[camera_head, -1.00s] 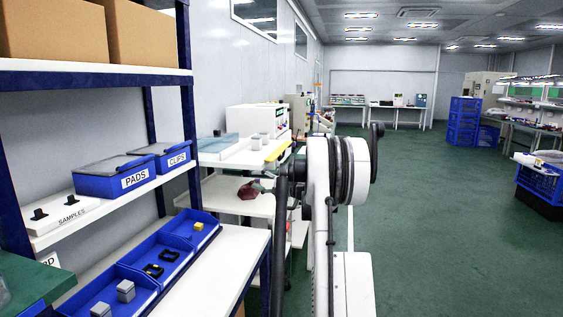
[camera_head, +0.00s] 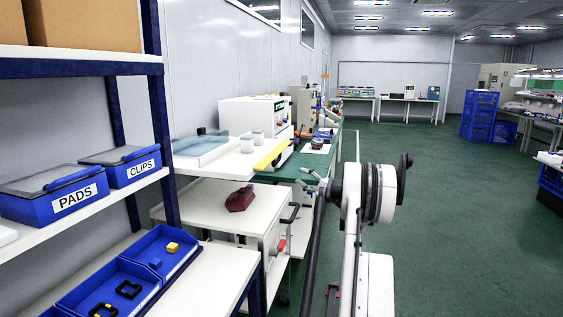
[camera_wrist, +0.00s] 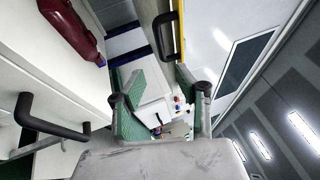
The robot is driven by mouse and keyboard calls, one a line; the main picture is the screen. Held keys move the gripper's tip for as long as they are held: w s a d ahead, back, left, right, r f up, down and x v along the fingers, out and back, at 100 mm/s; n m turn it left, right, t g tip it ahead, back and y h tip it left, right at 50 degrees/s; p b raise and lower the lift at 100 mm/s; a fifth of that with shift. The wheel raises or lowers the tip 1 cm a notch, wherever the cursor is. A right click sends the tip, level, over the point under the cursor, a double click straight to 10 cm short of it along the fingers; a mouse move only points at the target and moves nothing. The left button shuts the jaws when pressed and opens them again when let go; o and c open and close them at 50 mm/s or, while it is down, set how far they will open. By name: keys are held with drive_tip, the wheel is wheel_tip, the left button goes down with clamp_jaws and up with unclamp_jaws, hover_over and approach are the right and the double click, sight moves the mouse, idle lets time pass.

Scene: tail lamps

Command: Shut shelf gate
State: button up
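No part is labelled as a shelf gate. A yellow bar (camera_head: 271,155) lies along the right end of the white upper shelf (camera_head: 215,160) of a unit beyond the blue rack, and I cannot tell whether it is the gate. In the wrist view a yellow strip (camera_wrist: 179,14) shows at the top, beside a black handle (camera_wrist: 167,38). My gripper (camera_wrist: 155,82) is open there, its green-padded fingers apart with nothing between them. In the head view the gripper is small and hard to make out at the end of my arm.
A dark red bottle-like object (camera_head: 240,199) lies on the white shelf below. Black handles project there, one showing at the left of the wrist view (camera_wrist: 48,122). The blue rack (camera_head: 160,110) holds PADS and CLIPS bins at left. Green floor (camera_head: 470,220) is clear at right.

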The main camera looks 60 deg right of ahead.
drive_tip(key=x, duration=1.3)
drive_tip(key=shift+w+a+r+b, duration=0.1)
drive_tip(key=shift+w+b, duration=0.2)
drive_tip(key=shift+b, duration=0.1)
clamp_jaws()
